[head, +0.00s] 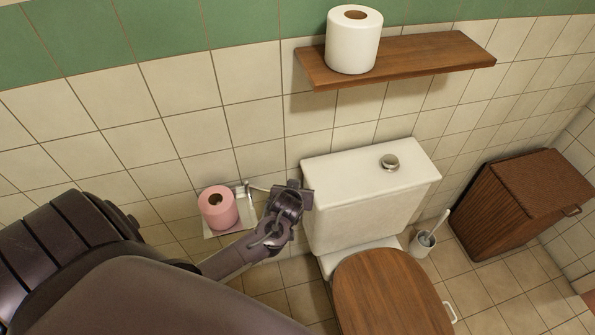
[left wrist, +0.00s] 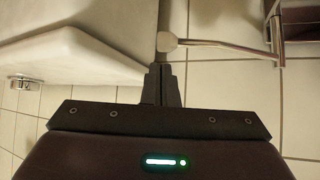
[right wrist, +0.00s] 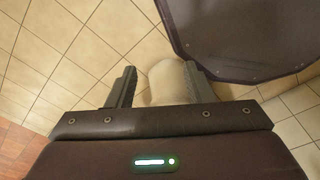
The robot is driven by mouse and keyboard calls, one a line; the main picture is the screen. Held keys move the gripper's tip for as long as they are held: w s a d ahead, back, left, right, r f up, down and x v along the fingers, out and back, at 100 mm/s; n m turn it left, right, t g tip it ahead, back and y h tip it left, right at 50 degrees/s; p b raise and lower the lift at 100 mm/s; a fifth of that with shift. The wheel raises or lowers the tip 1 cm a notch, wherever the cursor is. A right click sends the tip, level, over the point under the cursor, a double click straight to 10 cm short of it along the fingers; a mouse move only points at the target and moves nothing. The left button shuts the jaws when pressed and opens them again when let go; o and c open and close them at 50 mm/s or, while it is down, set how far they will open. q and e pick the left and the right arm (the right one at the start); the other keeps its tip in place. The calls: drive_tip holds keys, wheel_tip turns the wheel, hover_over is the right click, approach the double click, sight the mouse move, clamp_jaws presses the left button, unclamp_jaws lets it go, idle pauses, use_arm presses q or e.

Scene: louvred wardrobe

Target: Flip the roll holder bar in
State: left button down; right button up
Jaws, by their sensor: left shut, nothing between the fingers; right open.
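The metal roll holder bar (head: 259,188) sticks out from the wall between the pink roll and the toilet tank. In the left wrist view the bar (left wrist: 225,47) runs sideways from its mount at the right to a rounded end. My left gripper (head: 303,197) is shut and empty beside the tank. Its closed fingertips (left wrist: 164,72) appear just below the bar's rounded end in the left wrist view; I cannot tell whether they touch. My right gripper (right wrist: 163,78) is open; a pale rounded object shows beyond its fingers.
The pink roll (head: 217,208) stands left of the bar. The toilet tank (head: 365,198) is close on the right, with a wooden lid (head: 390,295) below. A wooden shelf (head: 430,58) holds a white roll (head: 353,45). A brush holder (head: 422,244) and wooden hamper (head: 520,205) stand right.

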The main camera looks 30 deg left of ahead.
use_arm(q)
drive_tip(key=shift+x, duration=1.8)
drive_tip(key=shift+s, duration=0.1)
use_arm(e)
drive_tip(key=shift+a+r, duration=0.15)
drive_tip(key=shift+a, duration=0.05)
